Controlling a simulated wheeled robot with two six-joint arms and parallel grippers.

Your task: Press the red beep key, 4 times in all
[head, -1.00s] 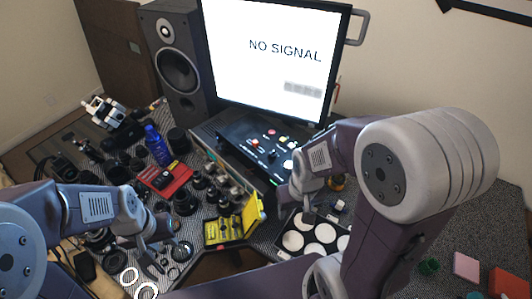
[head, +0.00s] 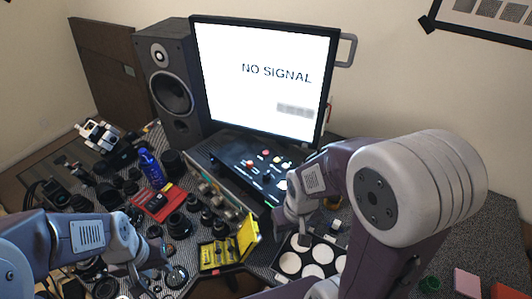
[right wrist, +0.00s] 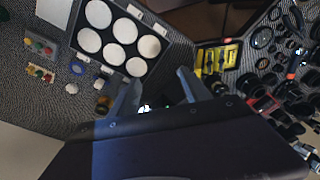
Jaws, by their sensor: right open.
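A black control panel (head: 245,170) with several coloured keys and knobs lies below the monitor. A red key (head: 265,152) shows near its far edge; its label is too small to read. My right gripper (head: 286,222) hangs in front of the panel's right end, apart from the red key. In the right wrist view my right gripper (right wrist: 157,95) is open and empty; the panel is not seen there. My left gripper (head: 150,279) is low at the left over dark lens parts, far from the panel; its finger spacing is unclear.
The monitor (head: 265,85) reads NO SIGNAL behind the panel, with a speaker (head: 170,85) at its left. A yellow case (head: 247,233) and a tray of white discs (head: 312,243) lie in front. Lens parts and a red mat (head: 153,204) crowd the left.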

